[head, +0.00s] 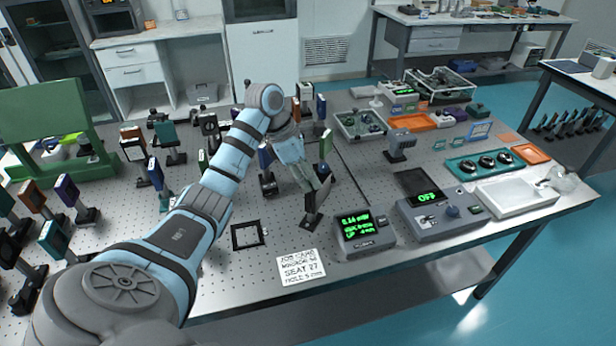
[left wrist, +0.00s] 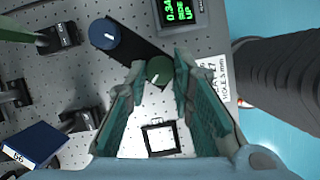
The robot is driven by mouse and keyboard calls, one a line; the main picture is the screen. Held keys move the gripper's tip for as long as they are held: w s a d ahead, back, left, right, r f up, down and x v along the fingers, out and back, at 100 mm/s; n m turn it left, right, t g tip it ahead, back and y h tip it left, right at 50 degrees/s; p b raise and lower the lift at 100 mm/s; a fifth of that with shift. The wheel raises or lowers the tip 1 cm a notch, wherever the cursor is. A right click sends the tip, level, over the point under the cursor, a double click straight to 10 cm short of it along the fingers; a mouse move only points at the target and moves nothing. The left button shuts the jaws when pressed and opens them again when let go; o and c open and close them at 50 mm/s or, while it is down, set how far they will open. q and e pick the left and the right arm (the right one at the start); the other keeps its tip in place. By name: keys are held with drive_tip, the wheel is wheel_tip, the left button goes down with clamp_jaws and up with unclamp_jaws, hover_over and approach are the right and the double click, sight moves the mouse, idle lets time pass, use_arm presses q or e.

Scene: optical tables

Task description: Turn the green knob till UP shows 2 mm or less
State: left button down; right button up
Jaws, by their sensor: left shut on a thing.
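The green knob (left wrist: 158,71) sits on a dark mount, beside a blue knob (left wrist: 104,34), in the left wrist view. My left gripper (left wrist: 160,66) is shut on the green knob, one finger on each side. In the head view my left gripper (head: 318,184) reaches down to the mount (head: 313,217), and its fingers hide the green knob there. The readout box (head: 366,242) shows green text; its lowest line starts with UP and seems to read 4 mm, but is small. The left wrist view cuts the readout (left wrist: 180,12) off. My right gripper is not in view.
A black square frame (head: 248,236) and a white job card (head: 301,269) lie near the table's front edge. A box reading OFF (head: 440,222) stands right of the readout. Several posts with optics (head: 208,128) crowd the table left and behind. A white tray (head: 515,197) lies right.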

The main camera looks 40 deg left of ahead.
use_arm(q)
drive_tip(key=shift+w+m+g+h, duration=0.1)
drive_tip(key=shift+m+g+h, duration=0.3)
drive_tip(key=shift+m, duration=1.2)
drive_tip(key=shift+f, duration=0.1)
drive_tip(key=c, duration=1.4)
unclamp_jaws()
drive_tip(key=shift+d, duration=0.1)
drive_tip(key=shift+r, duration=0.25)
drive_tip(key=s+a, duration=0.5)
drive_tip(key=a, duration=0.6)
drive_tip(key=shift+s+r, duration=0.3)
